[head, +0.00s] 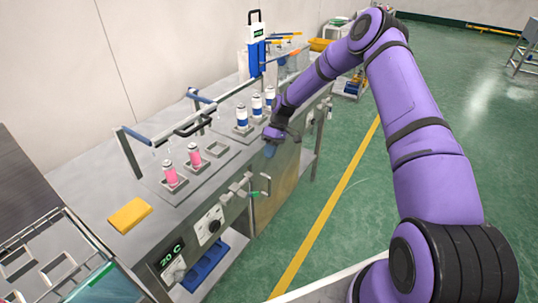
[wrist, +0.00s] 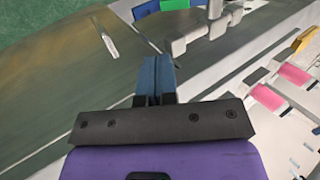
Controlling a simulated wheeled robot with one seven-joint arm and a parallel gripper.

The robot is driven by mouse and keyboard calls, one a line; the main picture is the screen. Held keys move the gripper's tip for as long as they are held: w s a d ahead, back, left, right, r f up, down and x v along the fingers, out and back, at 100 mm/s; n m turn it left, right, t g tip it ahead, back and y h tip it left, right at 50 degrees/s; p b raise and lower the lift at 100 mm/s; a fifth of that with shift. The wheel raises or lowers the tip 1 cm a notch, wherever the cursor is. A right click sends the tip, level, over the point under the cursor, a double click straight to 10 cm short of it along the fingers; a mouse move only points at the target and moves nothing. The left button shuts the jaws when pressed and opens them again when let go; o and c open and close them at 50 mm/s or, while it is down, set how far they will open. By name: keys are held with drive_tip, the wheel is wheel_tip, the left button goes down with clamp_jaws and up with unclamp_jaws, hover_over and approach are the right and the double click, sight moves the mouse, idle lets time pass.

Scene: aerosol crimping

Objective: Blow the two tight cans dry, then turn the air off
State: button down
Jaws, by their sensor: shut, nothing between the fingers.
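Two pink cans (head: 170,173) (head: 194,155) stand upright in square holders on the steel bench; they also show at the right of the wrist view (wrist: 293,74) (wrist: 268,97). Several blue-and-white cans (head: 242,118) stand farther back. I cannot tell which cans are tight or wet. My gripper (head: 270,150) is shut and empty, apart from the pipework, by the bench's front edge. Its blue fingers (wrist: 153,75) touch nothing visible.
A dial (head: 209,226) and a "20 C" display (head: 172,255) are on the bench front. The green floor (head: 350,225) in front is clear.

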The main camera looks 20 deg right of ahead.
drive_tip(key=s+a+r+t, duration=0.1)
drive_tip(key=s+r+t, duration=0.1)
drive_tip(key=s+t, duration=0.2)
drive_tip(key=shift+s+a+r+t+h, duration=0.2)
drive_tip(key=shift+s+t+h, duration=0.2)
drive_tip(key=shift+s, duration=0.4)
drive_tip(key=shift+s+a+x, duration=0.15)
drive_tip(key=shift+s+x, duration=0.15)
drive_tip(key=shift+x, duration=1.95)
drive_tip(key=shift+s+a+x, duration=0.15)
drive_tip(key=shift+s+x, duration=0.15)
drive_tip(key=shift+x, duration=1.95)
drive_tip(key=shift+s+a+x, duration=0.15)
drive_tip(key=shift+s+x, duration=0.15)
drive_tip(key=shift+x, duration=1.95)
